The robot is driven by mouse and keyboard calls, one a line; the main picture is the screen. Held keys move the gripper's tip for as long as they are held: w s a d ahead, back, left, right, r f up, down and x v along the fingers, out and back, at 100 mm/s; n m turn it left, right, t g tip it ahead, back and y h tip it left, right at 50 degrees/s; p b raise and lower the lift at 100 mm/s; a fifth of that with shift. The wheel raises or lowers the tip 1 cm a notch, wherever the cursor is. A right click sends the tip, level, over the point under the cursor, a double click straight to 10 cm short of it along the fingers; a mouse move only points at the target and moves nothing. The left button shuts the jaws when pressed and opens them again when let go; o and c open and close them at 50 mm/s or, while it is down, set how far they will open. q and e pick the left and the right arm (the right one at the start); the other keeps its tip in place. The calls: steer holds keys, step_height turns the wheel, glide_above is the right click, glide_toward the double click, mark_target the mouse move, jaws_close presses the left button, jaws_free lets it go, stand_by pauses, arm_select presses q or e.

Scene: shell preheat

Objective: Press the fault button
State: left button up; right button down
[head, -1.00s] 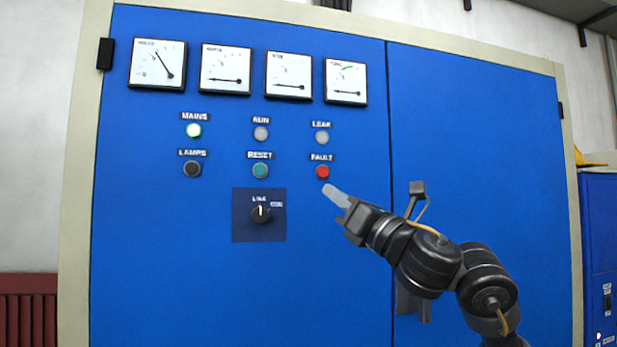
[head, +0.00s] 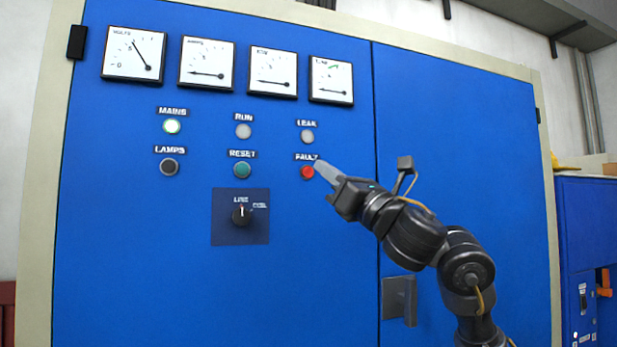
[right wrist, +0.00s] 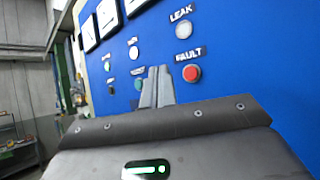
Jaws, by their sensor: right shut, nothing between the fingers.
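The red fault button (head: 307,172) sits on the blue cabinet door under its FAULT label, to the right of the green reset button (head: 242,170). It also shows in the right wrist view (right wrist: 191,73), uncovered. My right gripper (head: 324,170) is shut and empty. In the head view its fingertips overlap the right edge of the button and part of the label. In the right wrist view the fingers (right wrist: 157,88) appear left of the button with blue panel between them. Contact is not visible. My left gripper is not in view.
The black lamps button (head: 169,167) and a rotary selector switch (head: 241,215) are on the same door. Lit mains lamp (head: 172,126), run lamp (head: 243,131) and leak lamp (head: 307,136) are above. A door handle (head: 398,298) sticks out below my right arm.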

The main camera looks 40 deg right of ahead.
steer(key=shift+w+d, duration=0.3)
steer(key=shift+w, duration=0.55)
steer(key=shift+w+d, duration=0.25)
steer(key=shift+w, duration=0.65)
steer(key=shift+w+d, duration=0.3)
steer(key=shift+w, duration=0.55)
steer(key=shift+w+d, duration=0.15)
steer(key=shift+w, duration=0.25)
steer(key=shift+w+d, duration=0.15)
steer(key=shift+w, duration=0.25)
stand_by(0.7)
steer(key=shift+s, duration=0.2)
steer(key=shift+s+a, duration=0.3)
steer(key=shift+s, duration=0.3)
steer(key=s, duration=0.1)
steer(key=s+a, duration=0.1)
steer(key=s, duration=0.2)
steer(key=shift+s+a, duration=0.3)
steer(key=shift+s, duration=0.05)
